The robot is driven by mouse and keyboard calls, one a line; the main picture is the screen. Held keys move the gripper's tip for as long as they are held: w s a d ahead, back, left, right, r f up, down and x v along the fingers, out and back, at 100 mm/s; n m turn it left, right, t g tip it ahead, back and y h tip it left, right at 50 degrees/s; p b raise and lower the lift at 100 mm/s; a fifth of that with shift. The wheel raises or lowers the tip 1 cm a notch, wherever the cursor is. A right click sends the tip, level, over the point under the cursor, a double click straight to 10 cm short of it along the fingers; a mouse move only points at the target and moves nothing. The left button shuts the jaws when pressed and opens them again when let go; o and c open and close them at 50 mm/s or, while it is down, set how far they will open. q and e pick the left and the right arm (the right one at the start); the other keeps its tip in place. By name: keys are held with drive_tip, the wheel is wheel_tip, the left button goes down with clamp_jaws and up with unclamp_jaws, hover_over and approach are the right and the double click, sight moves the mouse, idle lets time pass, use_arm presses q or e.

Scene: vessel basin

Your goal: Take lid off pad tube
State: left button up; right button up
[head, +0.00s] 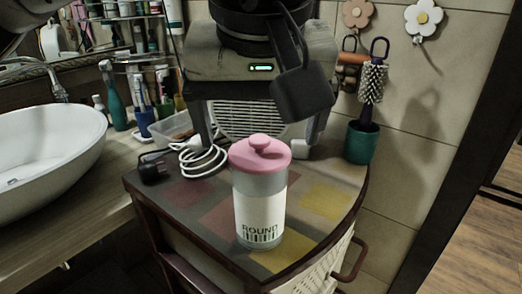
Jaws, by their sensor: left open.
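The pad tube (260,205) stands upright on the small cabinet's patchwork top. It is a clear grey cylinder with a white label reading "ROUND". Its pink lid (260,156) with a round knob sits on top of the tube. My left gripper (258,108) hangs in from above, over and behind the lid. My right gripper is not in view.
A white cable (203,158) with a black plug lies left of the tube. A teal cup with a brush (362,142) stands at the back right. A white basin (45,120) and bottles are at the left. The cabinet top (330,200) is clear right of the tube.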

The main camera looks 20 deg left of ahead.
use_arm(q)
drive_tip(key=shift+x, duration=1.25)
drive_tip(key=c, duration=1)
drive_tip(key=shift+c, duration=0.2)
drive_tip(key=shift+r, duration=0.15)
